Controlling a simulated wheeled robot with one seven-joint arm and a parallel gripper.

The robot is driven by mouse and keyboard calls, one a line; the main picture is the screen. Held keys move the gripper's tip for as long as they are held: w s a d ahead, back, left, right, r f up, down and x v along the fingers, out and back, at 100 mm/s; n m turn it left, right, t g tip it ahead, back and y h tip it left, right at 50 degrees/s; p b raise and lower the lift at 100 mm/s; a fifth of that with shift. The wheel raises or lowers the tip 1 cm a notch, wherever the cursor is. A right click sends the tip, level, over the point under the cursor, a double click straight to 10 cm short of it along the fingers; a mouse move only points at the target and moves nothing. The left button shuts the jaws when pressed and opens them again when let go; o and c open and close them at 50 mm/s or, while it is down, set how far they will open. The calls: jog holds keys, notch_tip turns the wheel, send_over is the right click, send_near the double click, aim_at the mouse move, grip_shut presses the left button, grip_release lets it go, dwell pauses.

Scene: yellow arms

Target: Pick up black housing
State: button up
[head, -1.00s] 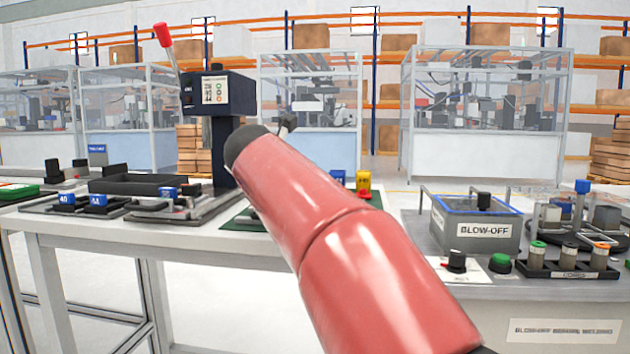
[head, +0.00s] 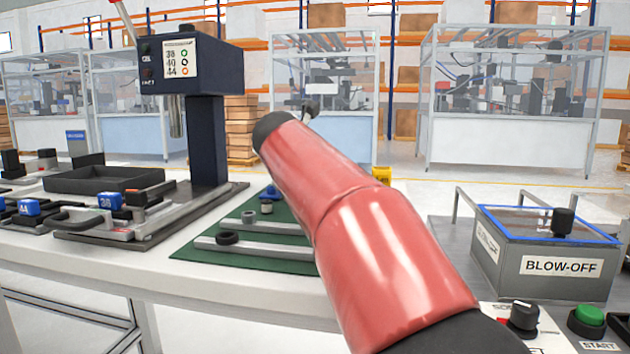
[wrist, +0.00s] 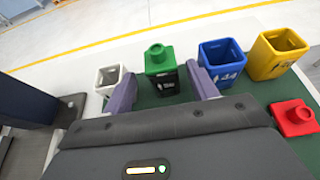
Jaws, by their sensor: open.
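In the wrist view, a black housing (wrist: 163,86) with white marking and a green knobbed top (wrist: 159,59) stands ahead of my gripper (wrist: 161,72). My gripper's two purple fingers are open, one on each side of the housing in the picture. I cannot tell whether they touch it or how deep they reach. In the head view my red arm crosses the middle and its far end hides the gripper and the housing.
A white housing (wrist: 108,78) stands left of the black one. In the head view, a dark press (head: 206,120), a green mat (head: 262,258) and a blow-off box (head: 550,270) show.

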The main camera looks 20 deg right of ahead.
jog(key=x, duration=0.5)
jog(key=shift+s+d+f+b, duration=0.1)
jog(key=shift+s+d+b, duration=0.05)
jog(key=shift+b, duration=0.15)
jog(key=c, duration=1)
jog(key=shift+c, duration=0.2)
